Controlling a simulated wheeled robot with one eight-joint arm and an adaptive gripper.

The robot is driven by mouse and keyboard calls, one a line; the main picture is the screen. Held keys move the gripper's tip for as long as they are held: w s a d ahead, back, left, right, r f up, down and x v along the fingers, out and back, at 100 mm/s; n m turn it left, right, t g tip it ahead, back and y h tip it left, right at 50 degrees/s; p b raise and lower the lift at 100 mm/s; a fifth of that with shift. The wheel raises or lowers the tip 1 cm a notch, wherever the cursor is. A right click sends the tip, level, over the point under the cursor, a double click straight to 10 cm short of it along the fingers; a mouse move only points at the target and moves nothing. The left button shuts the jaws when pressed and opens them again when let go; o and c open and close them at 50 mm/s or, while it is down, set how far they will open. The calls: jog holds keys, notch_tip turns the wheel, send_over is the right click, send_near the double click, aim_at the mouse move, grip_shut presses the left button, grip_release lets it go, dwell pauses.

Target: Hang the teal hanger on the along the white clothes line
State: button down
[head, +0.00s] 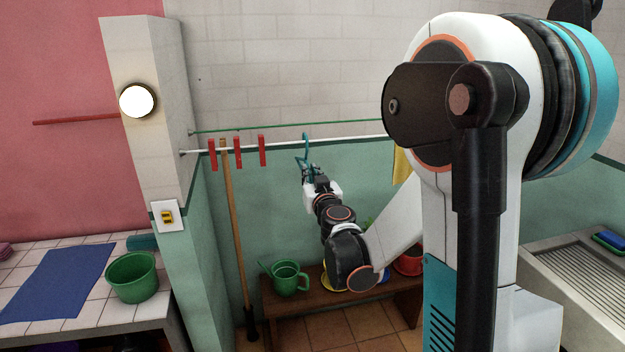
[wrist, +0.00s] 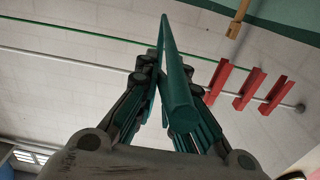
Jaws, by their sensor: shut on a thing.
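The teal hanger (head: 304,148) is held upright by my gripper (head: 316,181) in the head view. Its curved top overlaps the white clothes line (head: 350,139) in the picture; I cannot tell whether it touches or hooks over it. In the wrist view, my gripper (wrist: 165,85) is shut on the teal hanger (wrist: 179,90), which points up between the fingers and away from the camera. The white clothes line (wrist: 60,58) passes behind the fingers there. The hanger's far end is hard to make out.
Several red pegs (head: 238,151) hang on the line left of the hanger. A green line (head: 260,128) runs above it. A wooden pole (head: 234,220) leans by the pillar. A yellow cloth (head: 400,165) hangs right. A bench (head: 310,307) with pots, including a green can (head: 288,280), stands below.

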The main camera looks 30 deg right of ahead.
jog(key=shift+x, duration=2.5)
jog(key=shift+f+b, duration=0.85)
jog(key=shift+f, duration=0.35)
jog(key=c, duration=1.6)
grip_release()
jog(key=shift+s, duration=0.1)
jog(key=v, duration=1.2)
